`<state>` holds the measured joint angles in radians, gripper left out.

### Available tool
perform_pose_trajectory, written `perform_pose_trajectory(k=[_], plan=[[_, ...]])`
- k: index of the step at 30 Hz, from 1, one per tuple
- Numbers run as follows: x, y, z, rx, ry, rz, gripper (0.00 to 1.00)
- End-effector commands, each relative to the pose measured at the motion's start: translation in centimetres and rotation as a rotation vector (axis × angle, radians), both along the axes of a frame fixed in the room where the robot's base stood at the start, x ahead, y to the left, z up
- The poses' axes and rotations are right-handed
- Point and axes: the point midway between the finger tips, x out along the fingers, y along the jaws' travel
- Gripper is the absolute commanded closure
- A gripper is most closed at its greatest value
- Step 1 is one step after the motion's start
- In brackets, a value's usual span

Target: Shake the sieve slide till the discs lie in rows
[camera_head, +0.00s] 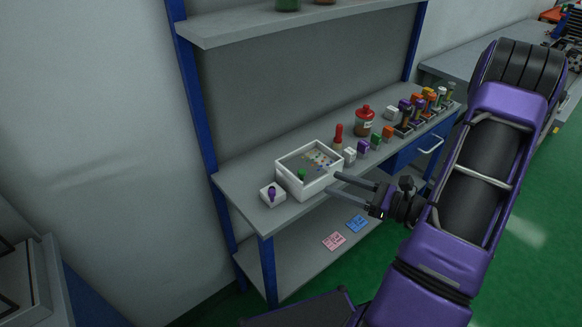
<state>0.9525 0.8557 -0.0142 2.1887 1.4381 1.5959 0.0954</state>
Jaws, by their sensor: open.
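A white open box (291,188) stands on the grey shelf near its left front corner. Small coloured discs (321,160) lie scattered on its grey inner floor, mostly toward the back right. They are too small to tell whether they form rows. A green knob (301,174) shows inside the box's front left corner. I cannot tell for certain which part is the sieve slide. My gripper (331,183) is open, its two dark fingers pointing left at the box's front right side. The fingertips are at or very near the wall; I cannot tell whether they touch.
A white block with a purple knob (271,192) sits left of the box. To the right stand a red marker-like item (338,134), small coloured blocks (363,147), a red-lidded jar (365,122) and crowded racks (412,120). Blue posts (198,120) frame the shelf; cards lie below.

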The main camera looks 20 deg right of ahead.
Motion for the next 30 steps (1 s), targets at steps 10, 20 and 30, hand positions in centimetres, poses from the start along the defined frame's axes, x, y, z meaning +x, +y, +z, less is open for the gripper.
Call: perform_pose_trajectory(k=[10, 20, 30], plan=[[5.7, 5.4, 0.0, -0.001, -0.001, 0.007, 0.44], [9.3, 8.7, 0.0, -0.001, 0.0, 0.005, 0.44], [9.9, 9.1, 0.0, -0.001, 0.001, 0.002, 0.44]])
